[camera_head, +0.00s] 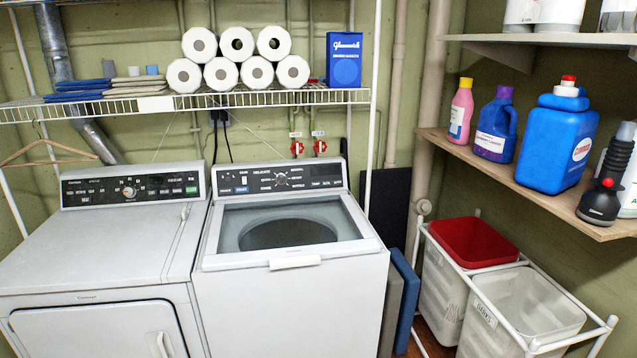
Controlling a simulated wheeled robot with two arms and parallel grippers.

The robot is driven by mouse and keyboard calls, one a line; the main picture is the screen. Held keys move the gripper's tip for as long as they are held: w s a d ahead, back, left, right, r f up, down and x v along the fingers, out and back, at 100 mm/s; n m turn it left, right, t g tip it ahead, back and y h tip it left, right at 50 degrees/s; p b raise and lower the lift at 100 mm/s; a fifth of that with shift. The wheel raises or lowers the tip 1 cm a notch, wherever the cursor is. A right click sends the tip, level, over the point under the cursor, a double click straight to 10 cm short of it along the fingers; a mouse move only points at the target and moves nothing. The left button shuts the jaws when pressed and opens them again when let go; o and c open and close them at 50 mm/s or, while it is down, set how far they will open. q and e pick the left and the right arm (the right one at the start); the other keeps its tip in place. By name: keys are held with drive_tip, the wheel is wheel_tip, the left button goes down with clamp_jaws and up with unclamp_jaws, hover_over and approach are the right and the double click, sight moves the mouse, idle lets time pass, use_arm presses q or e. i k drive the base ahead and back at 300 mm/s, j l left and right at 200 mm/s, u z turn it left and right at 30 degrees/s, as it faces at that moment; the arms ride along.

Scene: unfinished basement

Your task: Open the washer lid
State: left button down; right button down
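The white top-load washer (290,305) stands in the middle, to the right of the dryer. Its lid (228,262) lies flat on top, with a white frame around a large see-through window. The dark round drum (288,233) shows through the window. A white handle (295,263) sticks out at the lid's front edge. The control panel (280,178) rises behind the lid. Neither of my grippers is in view.
A dryer (95,240) stands left of the washer. A wire shelf (200,101) with paper rolls hangs above both. On the right, a wooden shelf (520,185) holds bottles over a white-framed hamper (525,335). The space directly above the lid looks clear.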

sight(289, 257)
drive_tip(key=i+j+z, duration=0.15)
drive_tip(key=i+j, duration=0.8)
